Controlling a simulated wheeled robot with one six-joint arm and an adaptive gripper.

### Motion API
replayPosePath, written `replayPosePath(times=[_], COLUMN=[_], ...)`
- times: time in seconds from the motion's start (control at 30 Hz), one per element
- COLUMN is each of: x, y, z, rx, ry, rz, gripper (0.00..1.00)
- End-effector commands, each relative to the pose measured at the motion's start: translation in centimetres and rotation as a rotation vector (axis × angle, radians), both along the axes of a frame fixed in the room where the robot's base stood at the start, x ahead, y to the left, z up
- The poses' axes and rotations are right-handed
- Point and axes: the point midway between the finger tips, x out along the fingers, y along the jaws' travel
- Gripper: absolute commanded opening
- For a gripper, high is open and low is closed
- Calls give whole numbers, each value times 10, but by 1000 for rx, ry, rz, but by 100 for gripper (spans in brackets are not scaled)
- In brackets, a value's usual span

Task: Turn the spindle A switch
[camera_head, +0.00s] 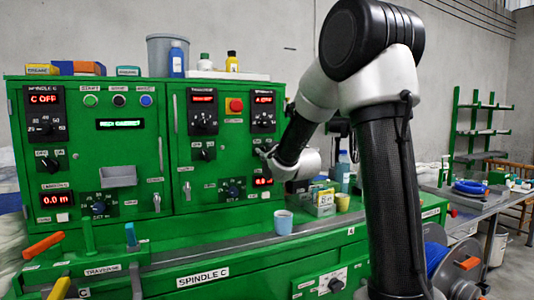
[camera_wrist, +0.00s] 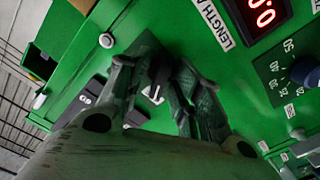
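The spindle A display (camera_head: 264,97) is at the upper right of the green control panel, lit red, its last letters too small to read. My gripper (camera_head: 266,154) is at the panel below it and covers the spot where the spindle A switch sits. In the wrist view, my gripper's two fingers (camera_wrist: 155,75) stand apart on either side of a dark knob, the spindle A switch (camera_wrist: 158,72). I cannot tell whether the fingers press on the knob.
Similar switches for the other spindles are to the left, one (camera_head: 206,153) in the middle and one (camera_head: 48,161) at the far left.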

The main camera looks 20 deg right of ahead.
Motion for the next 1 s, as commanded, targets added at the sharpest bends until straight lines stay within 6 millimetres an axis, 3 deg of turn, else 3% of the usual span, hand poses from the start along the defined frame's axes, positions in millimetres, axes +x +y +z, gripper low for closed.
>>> replayPosePath(times=[0.17, 0.27, 0.7, 1.0], x=[-4, -15, -105, -120], y=[0, 0, 0, 0], z=[0, 1, 1, 0], rx=[0, 0, -1, 0], ry=[1, -1, -1, 0], rz=[-1, -1, 0, 0], gripper=[32, 32, 32, 32])
